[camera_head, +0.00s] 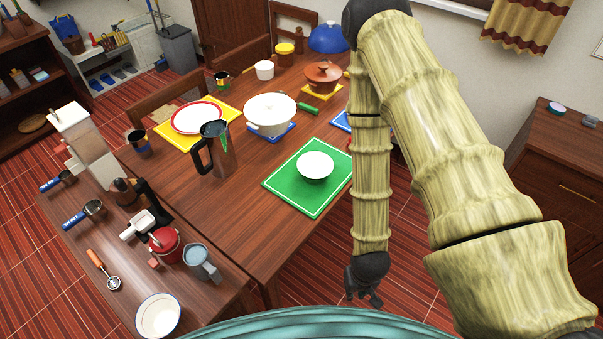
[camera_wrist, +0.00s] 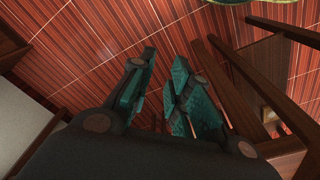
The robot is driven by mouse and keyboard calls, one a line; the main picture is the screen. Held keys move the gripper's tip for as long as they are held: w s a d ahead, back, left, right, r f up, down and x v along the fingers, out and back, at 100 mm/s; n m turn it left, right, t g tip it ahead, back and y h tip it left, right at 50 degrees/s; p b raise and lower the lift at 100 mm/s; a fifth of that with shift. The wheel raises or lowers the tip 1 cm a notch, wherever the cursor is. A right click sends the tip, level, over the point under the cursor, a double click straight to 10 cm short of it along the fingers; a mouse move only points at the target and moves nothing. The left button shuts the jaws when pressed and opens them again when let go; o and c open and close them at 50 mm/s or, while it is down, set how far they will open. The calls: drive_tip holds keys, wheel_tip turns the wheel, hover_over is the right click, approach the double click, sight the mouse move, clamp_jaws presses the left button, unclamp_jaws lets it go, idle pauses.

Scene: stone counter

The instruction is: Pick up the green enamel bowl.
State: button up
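No bowl with a clearly green surface shows. Another white bowl with a thin blue rim (camera_head: 159,317) stands at the near left edge of the counter. My gripper (camera_head: 364,294) hangs to the right of the table, near and below the green mat in the picture, apart from both bowls. In the wrist view my gripper (camera_wrist: 166,62) is open and empty, with floor showing between the fingers.
A red canister (camera_head: 166,246) and a blue-grey mug (camera_head: 202,263) stand near the rimmed bowl. Chair legs (camera_wrist: 235,85) are close to my gripper.

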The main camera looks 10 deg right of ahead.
drive_tip(key=w+d+m+t+b, duration=0.1)
drive_tip(key=w+b, duration=0.1)
drive_tip(key=w, duration=0.7)
drive_tip(key=m+t+b, duration=0.4)
drive_tip(key=m+b, duration=0.1)
drive_tip(key=b, duration=0.1)
approach(329, 172)
drive_tip(key=shift+y, duration=0.3)
drive_tip(key=shift+p+x, duration=1.1)
drive_tip(key=shift+x, duration=3.4)
drive_tip(key=shift+d, duration=0.2)
clamp_jaws()
